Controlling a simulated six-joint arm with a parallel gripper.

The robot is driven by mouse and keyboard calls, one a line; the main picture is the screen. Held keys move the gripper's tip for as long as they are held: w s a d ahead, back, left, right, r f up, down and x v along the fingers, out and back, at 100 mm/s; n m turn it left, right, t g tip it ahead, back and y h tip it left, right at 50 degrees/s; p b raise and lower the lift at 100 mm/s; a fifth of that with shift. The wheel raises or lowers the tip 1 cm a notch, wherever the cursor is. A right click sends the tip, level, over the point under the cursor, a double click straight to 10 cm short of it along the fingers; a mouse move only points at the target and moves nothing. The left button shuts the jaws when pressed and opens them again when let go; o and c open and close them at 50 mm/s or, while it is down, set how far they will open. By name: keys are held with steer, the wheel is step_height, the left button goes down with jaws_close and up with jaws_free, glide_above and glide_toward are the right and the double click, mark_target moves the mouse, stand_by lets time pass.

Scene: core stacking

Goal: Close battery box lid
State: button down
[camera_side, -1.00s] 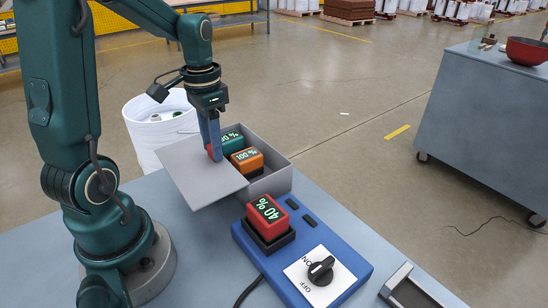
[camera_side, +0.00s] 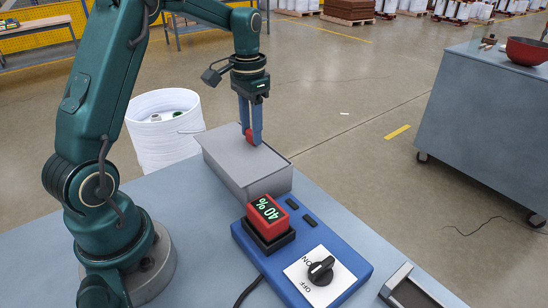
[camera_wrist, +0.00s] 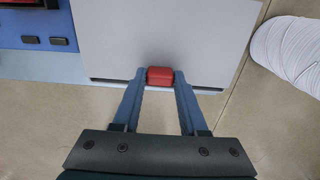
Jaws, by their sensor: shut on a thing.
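The grey battery box (camera_side: 268,183) stands on the table with its flat grey lid (camera_side: 232,155) lying over its top, covering the batteries inside. The lid also fills the upper middle of the wrist view (camera_wrist: 165,40). A small red handle (camera_side: 253,137) sits near the lid's far edge. My gripper (camera_side: 251,132) points down over the lid and is shut on the red handle, which shows between its two blue fingers (camera_wrist: 159,78) in the wrist view.
A blue charger (camera_side: 300,250) with a red battery (camera_side: 267,213) reading 40% and a black OFF/ON knob (camera_side: 320,271) is in front of the box. A white bin (camera_side: 163,130) stands behind left. A grey tray (camera_side: 410,288) lies at the front right.

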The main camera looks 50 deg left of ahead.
steer(key=shift+w, duration=0.7)
steer(key=shift+c, duration=2.2)
jaws_free()
steer(key=shift+r, duration=2.65)
